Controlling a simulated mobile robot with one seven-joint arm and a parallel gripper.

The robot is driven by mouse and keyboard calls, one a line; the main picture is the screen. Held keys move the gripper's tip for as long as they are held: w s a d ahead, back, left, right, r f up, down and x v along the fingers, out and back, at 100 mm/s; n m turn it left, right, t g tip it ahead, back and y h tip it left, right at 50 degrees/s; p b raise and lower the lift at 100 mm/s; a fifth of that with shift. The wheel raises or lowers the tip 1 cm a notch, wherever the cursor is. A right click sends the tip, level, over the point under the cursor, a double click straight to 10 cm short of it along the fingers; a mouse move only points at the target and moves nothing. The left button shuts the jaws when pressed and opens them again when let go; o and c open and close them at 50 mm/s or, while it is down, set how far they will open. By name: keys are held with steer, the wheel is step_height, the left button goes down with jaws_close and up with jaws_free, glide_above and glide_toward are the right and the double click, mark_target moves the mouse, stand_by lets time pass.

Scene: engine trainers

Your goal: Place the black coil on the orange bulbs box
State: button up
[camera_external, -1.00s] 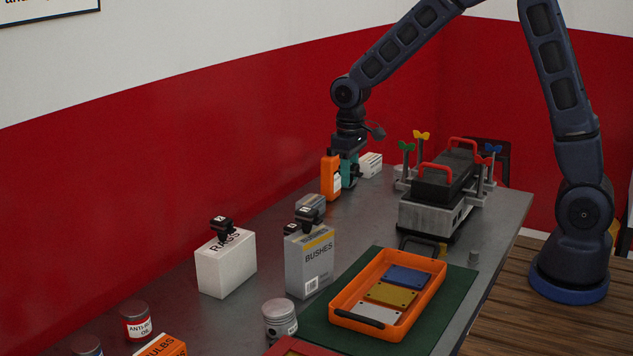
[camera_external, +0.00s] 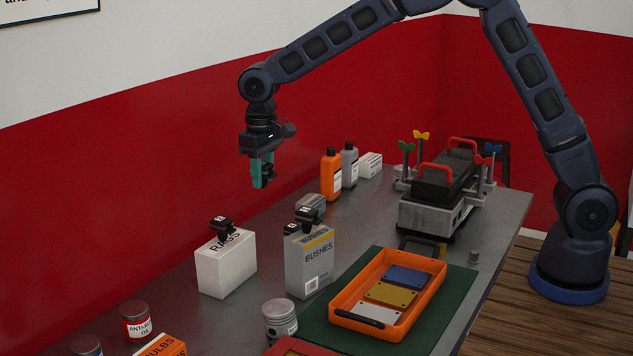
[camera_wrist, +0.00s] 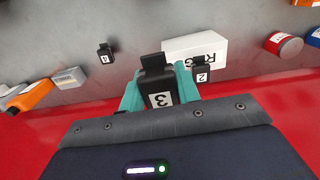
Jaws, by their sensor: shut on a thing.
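My gripper (camera_external: 262,171) is shut on a black coil (camera_wrist: 158,86) with a white label marked 3. It holds the coil in the air over the back part of the bench, near the red wall. In the wrist view the coil sits between the teal fingers of my gripper (camera_wrist: 159,82). The orange bulbs box (camera_external: 163,346) is at the bottom left of the external view, cut off by the frame edge. Its top shows part of the word BULBS.
A black coil (camera_external: 222,226) sits on the white rags box (camera_external: 226,266). Another (camera_external: 309,215) is on the grey bushes box (camera_external: 310,262). A can (camera_external: 136,322) and a piston (camera_external: 279,320) stand near the bulbs box. An orange tray (camera_external: 372,325) lies on a green mat.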

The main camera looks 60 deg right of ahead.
steer(key=w+a+r, duration=0.2)
steer(key=a, duration=1.7)
glide_above(167, 340)
step_height(167, 340, down, 19)
steer(key=shift+f, duration=0.1)
steer(key=o, duration=1)
steer(key=shift+o, duration=0.2)
step_height(167, 340, up, 12)
steer(key=shift+r, duration=0.2)
